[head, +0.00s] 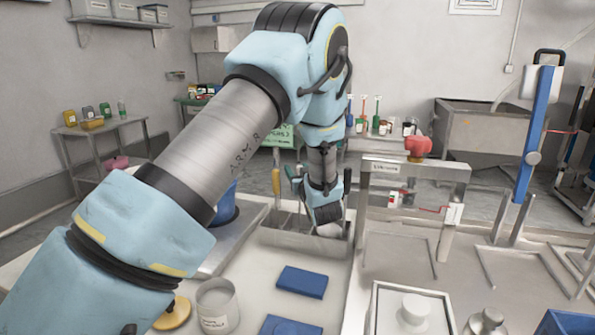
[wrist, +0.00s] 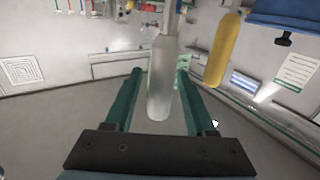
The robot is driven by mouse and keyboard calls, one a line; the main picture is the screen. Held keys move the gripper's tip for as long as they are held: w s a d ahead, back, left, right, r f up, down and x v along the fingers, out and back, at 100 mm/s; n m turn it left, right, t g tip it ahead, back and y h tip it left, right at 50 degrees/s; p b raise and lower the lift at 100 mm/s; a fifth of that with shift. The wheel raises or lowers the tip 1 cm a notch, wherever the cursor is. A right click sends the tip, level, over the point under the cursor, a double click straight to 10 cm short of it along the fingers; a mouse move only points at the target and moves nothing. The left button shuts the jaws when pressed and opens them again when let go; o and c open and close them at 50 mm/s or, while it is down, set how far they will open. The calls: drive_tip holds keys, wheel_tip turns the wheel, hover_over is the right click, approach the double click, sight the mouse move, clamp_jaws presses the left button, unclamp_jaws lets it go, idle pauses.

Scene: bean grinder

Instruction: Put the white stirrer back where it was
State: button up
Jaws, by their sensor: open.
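In the wrist view, a whitish handle (wrist: 160,85), which looks like the white stirrer's, stands between the two green fingers of my gripper (wrist: 160,72). The fingers are apart, with a visible gap on each side of the handle. In the head view, my gripper (head: 328,213) is low over the right part of a grey metal holder (head: 290,240). A white rounded thing (head: 329,230) shows just under it; I cannot tell if it is part of the stirrer. The stirrer's lower end is hidden.
A yellow-handled tool (wrist: 222,52) stands close to the right of my fingers in the wrist view; it also shows in the head view (head: 276,181). A blue block (head: 302,282) and a white cup (head: 217,306) are on the counter in front. A metal frame (head: 415,172) stands right.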

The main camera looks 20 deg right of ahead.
drive_tip(key=s+a+b, duration=0.2)
drive_tip(key=s+b, duration=0.2)
drive_tip(key=s, duration=0.8)
drive_tip(key=w+a+f+g, duration=0.2)
drive_tip(key=w+a+g, duration=0.15)
drive_tip(key=a, duration=0.35)
drive_tip(key=w+a+f+g, duration=0.2)
drive_tip(key=w+a+g, duration=0.15)
drive_tip(key=a, duration=0.35)
drive_tip(key=s+a+g+y, duration=0.1)
drive_tip(key=s+a+g, duration=0.3)
drive_tip(key=s+a, duration=0.4)
drive_tip(key=s+a+f+g+y, duration=0.1)
drive_tip(key=s+a+g, duration=0.4)
drive_tip(key=s+a, duration=0.4)
drive_tip(key=a, duration=0.6)
drive_tip(key=shift+a+f+n+y, duration=0.2)
drive_tip(key=shift+a+n+y, duration=0.1)
drive_tip(key=shift+a, duration=0.1)
